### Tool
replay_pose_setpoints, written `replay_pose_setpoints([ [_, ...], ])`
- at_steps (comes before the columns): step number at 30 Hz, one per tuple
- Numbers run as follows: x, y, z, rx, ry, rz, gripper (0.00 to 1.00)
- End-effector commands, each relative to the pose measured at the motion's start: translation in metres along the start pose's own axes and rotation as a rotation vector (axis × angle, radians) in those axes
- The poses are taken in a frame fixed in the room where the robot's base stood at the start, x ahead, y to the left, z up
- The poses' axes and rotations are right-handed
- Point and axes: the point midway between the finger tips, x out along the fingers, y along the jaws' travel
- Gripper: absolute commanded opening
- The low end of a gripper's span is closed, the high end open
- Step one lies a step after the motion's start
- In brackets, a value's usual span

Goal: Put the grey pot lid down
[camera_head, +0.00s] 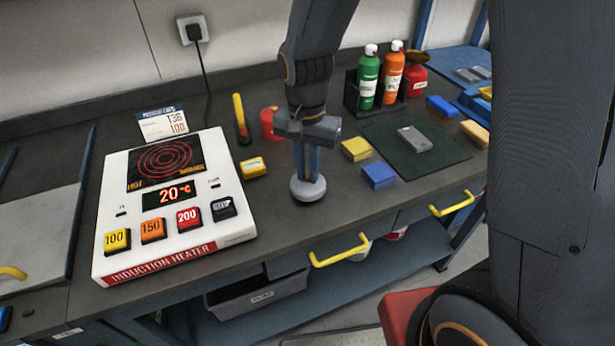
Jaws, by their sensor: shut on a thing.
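The grey pot lid (308,190) is a small round disc near the front edge of the dark workbench, right of the induction heater. My gripper (307,172) points down from above, its fingers shut on the top of the lid. The lid looks about level. I cannot tell whether its underside touches the bench or hangs just above it.
The white induction heater (178,245) reads 20 °C. A yellow block (253,168) lies between it and the lid. Yellow (356,149) and blue (379,175) blocks lie right of the lid, beside a dark green mat (440,152). A red object (269,123) stands behind my gripper.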

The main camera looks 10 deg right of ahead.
Motion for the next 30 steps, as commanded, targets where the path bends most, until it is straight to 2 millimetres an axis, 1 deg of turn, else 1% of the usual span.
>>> replay_pose_setpoints([
  [1, 0.007, 0.001, 0.001, 0.000, -0.003, 0.004, 0.00],
  [3, 0.016, 0.001, 0.001, 0.001, -0.003, 0.004, 0.00],
  [6, 0.026, 0.001, 0.001, 0.001, -0.003, 0.003, 0.00],
  [9, 0.029, 0.000, 0.000, 0.001, 0.000, 0.001, 0.00],
  [19, 0.032, 0.000, 0.000, 0.001, -0.001, 0.001, 0.00],
  [20, 0.032, 0.000, 0.000, 0.001, -0.001, 0.001, 0.19],
  [21, 0.032, 0.000, 0.000, 0.001, -0.001, 0.001, 0.26],
  [23, 0.032, 0.000, 0.000, 0.001, -0.001, 0.001, 0.34],
  [30, 0.032, 0.000, 0.000, 0.001, -0.001, 0.001, 0.34],
])
